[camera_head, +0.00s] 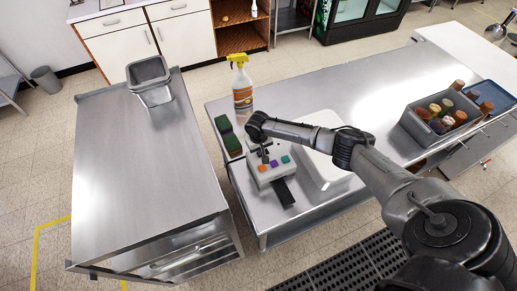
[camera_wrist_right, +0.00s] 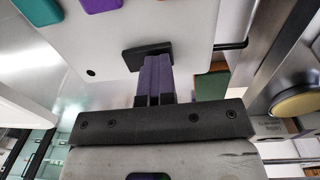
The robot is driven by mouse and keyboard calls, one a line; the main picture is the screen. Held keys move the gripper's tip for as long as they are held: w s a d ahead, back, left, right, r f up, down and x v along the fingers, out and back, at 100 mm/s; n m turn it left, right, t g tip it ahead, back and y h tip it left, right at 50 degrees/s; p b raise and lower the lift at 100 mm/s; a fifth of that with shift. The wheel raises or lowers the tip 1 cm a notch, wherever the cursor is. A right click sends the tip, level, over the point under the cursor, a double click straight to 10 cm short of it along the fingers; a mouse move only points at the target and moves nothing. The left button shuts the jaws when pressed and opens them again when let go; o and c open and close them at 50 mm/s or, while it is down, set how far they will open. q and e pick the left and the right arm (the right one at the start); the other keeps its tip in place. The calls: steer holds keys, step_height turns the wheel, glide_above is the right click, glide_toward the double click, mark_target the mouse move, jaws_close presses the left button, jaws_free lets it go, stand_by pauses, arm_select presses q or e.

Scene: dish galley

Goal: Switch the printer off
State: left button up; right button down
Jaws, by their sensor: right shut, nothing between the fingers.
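The printer (camera_head: 262,174) is a small pale box on the steel counter, with orange, purple and teal buttons on its face and a black strip (camera_head: 284,192) at its front. In the right wrist view the printer's pale face (camera_wrist_right: 110,45) fills the upper middle, with a black switch-like part (camera_wrist_right: 146,55) on it. My right gripper (camera_head: 265,157) is at the back of the printer. Its fingers (camera_wrist_right: 158,58) are shut and empty, their tips at the black part; I cannot tell whether they touch it. My left gripper is not in view.
A yellow-topped spray bottle (camera_head: 242,97) and green sponges (camera_head: 228,135) stand behind and left of the printer. A white board (camera_head: 322,172) lies right of it. A grey bin of jars (camera_head: 410,124) is further right. The left steel table (camera_head: 140,170) is mostly clear.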

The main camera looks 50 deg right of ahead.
step_height(320, 180, up, 4)
steer(key=p, duration=0.5)
steer(key=shift+a+r, duration=0.15)
steer(key=shift+r, duration=0.1)
step_height(320, 180, up, 9)
steer(key=a+b, duration=0.1)
steer(key=b, duration=0.1)
steer(key=shift+w+a+r+b, duration=0.2)
steer(key=shift+w+b, duration=0.1)
steer(key=shift+w, duration=0.15)
